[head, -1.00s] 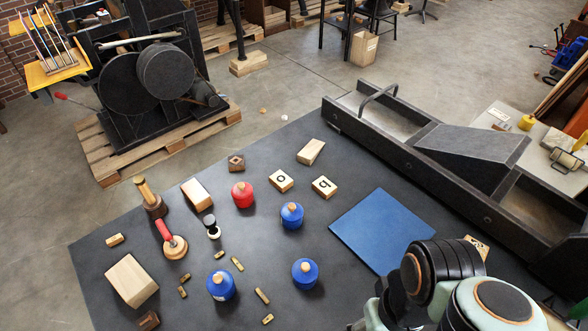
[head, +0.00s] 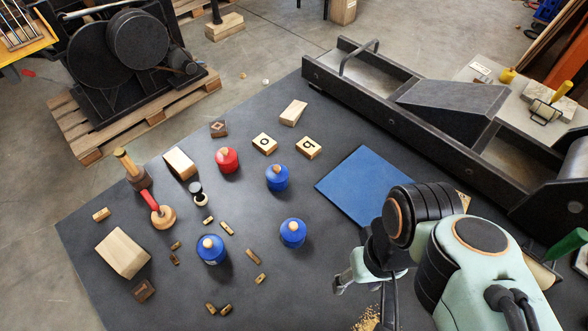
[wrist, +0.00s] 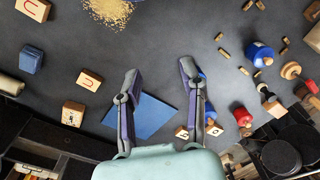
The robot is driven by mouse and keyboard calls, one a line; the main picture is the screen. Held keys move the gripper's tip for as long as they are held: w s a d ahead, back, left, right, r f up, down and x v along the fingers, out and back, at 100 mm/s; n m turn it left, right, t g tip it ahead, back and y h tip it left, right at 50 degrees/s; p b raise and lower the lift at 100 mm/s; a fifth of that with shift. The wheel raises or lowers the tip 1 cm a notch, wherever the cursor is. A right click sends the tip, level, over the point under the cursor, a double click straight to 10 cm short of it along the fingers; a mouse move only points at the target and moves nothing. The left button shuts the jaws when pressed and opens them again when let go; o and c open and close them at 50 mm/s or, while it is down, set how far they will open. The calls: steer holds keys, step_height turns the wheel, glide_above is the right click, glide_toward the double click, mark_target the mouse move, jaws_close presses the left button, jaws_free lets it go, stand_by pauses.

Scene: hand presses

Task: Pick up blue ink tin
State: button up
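Three blue ink tins with pale wooden knobs stand upright on the dark table in the head view: a back one (head: 277,178), a middle one (head: 292,233) nearest my gripper, and a left front one (head: 211,250). One blue tin (wrist: 260,54) shows clearly in the wrist view; other blue is mostly hidden behind the right-hand finger. My gripper (wrist: 158,70) is open and empty, its fingers spread above the table. In the head view it is right of and below the middle tin, apart from it.
A red tin (head: 228,160) stands behind the blue tins. A blue board (head: 363,187) lies to the right, before the long black press bed (head: 420,125). Small type pieces, wooden blocks and a red-handled stamp (head: 160,212) surround the tins. Golden grains (wrist: 108,10) lie on the table.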

steer(key=o, duration=0.9)
